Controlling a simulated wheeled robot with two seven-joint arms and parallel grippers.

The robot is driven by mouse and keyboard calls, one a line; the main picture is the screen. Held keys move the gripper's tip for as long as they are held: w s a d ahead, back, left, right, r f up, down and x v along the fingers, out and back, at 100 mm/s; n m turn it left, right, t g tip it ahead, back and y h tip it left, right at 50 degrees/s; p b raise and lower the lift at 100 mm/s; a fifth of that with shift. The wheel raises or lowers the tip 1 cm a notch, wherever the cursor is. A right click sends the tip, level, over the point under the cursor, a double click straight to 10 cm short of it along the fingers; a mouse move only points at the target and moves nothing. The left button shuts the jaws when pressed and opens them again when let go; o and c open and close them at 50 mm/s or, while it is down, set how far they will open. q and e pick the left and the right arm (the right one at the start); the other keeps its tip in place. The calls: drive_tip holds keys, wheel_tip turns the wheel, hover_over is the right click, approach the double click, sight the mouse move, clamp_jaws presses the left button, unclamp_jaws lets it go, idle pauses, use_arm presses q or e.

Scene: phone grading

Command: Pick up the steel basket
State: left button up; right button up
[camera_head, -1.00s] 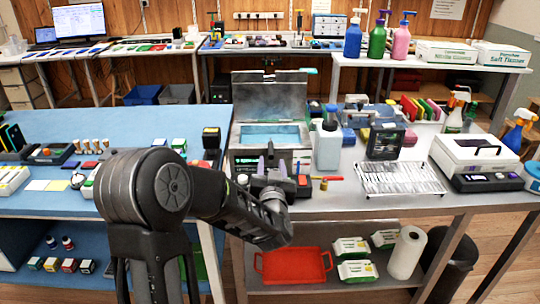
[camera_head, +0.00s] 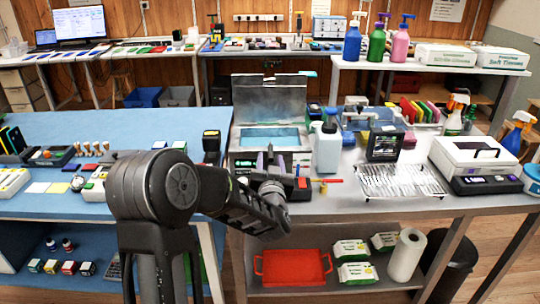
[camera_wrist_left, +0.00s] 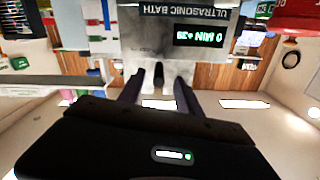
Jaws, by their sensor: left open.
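The ultrasonic bath (camera_head: 243,160) stands on the grey bench with its steel lid (camera_head: 268,96) raised and bluish liquid inside. I cannot make out the steel basket; the bath's inside shows too small to tell whether it is there. My left gripper (camera_head: 270,158) is at the bath's front, its fingers apart and nothing seen between them. In the left wrist view my left gripper (camera_wrist_left: 157,88) points at the bath's front panel (camera_wrist_left: 150,40), whose lettering and lit display appear upside down. My right gripper is not in view.
A white jug-like bottle (camera_head: 327,150) stands just right of the bath. A wire rack (camera_head: 400,180) lies farther right, beside a white machine (camera_head: 472,158). A red tray (camera_head: 292,267) sits on the shelf below. The blue table (camera_head: 130,130) adjoins on the left.

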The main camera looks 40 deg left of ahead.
sight(270, 147)
use_arm(q)
drive_tip(key=p+x, duration=0.1)
drive_tip(key=x, duration=0.4)
drive_tip(key=shift+f, duration=0.1)
drive_tip(key=shift+d, duration=0.1)
idle(0.3)
clamp_jaws()
idle(1.3)
